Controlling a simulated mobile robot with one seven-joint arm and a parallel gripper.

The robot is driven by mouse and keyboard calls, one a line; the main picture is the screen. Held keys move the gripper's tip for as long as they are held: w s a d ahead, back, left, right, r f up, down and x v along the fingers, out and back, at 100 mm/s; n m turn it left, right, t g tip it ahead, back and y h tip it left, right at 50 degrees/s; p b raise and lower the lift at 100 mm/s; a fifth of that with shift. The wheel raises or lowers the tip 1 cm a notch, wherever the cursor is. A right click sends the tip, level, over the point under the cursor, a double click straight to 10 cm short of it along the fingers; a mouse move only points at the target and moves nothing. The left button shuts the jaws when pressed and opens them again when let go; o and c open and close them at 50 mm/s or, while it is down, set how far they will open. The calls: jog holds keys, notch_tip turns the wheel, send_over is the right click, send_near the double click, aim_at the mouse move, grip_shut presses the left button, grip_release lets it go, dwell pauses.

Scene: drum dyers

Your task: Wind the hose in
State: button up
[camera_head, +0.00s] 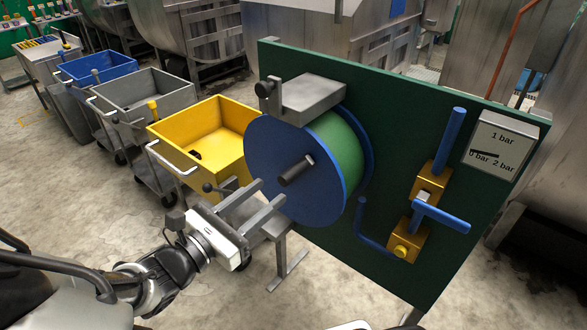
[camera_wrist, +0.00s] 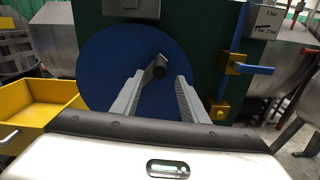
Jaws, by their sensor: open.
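The hose reel is a blue-flanged drum (camera_head: 270,150) with green hose (camera_head: 343,145) wound on it, mounted on a dark green panel (camera_head: 385,110). A dark crank handle (camera_head: 296,171) sticks out from the drum's face. In the wrist view the drum (camera_wrist: 105,70) fills the middle and the handle (camera_wrist: 157,68) shows just beyond the fingertips. My gripper (camera_head: 268,193) is open and empty, its two fingers pointing at the drum face, below and left of the handle. In the wrist view my gripper (camera_wrist: 160,80) has the handle's end between the finger lines, not visibly gripped.
A grey metal box with a dark knob (camera_head: 305,97) sits above the drum. Blue-handled valves with brass bodies (camera_head: 430,183) and a pressure gauge (camera_head: 500,142) are on the panel's right. Yellow (camera_head: 225,120), grey (camera_head: 140,95) and blue (camera_head: 95,66) carts stand left. The floor in front is clear.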

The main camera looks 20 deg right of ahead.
aim_at(295, 171)
jog(key=x, duration=1)
jog(key=shift+w+d, duration=0.15)
jog(key=shift+d, duration=0.1)
grip_shut()
